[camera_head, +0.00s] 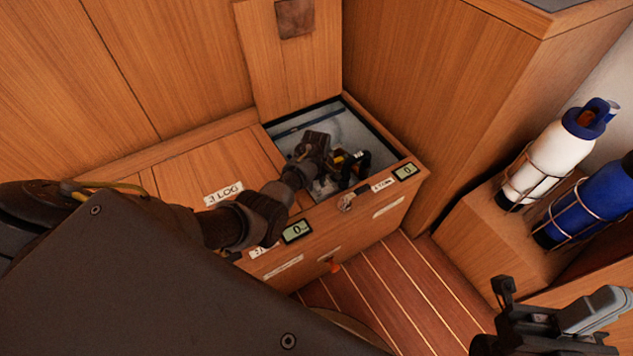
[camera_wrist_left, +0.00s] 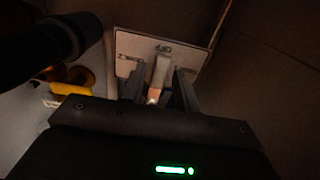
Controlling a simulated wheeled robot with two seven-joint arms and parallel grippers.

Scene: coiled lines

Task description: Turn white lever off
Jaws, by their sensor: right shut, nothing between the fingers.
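My left gripper (camera_head: 318,172) reaches down into the open compartment (camera_head: 290,128) of the wooden bench. In the left wrist view, the two fingers of my left gripper (camera_wrist_left: 160,92) stand on either side of a pale, whitish lever (camera_wrist_left: 161,70). Whether they touch or clamp it is unclear. The lever stands in front of a small white plate (camera_wrist_left: 130,46) with dark markings. In the head view I cannot make out the lever among the dark parts. My right gripper (camera_head: 548,318) is shut and empty at the bottom right, away from the bench.
Black and yellow fittings (camera_head: 345,165) sit beside my left gripper. A raised wooden lid (camera_head: 280,75) stands behind the compartment. Small displays (camera_head: 297,231) are on the bench's front edge. White (camera_head: 545,165) and blue (camera_head: 595,205) bottles stand in racks at right. The striped floor (camera_head: 390,285) is clear.

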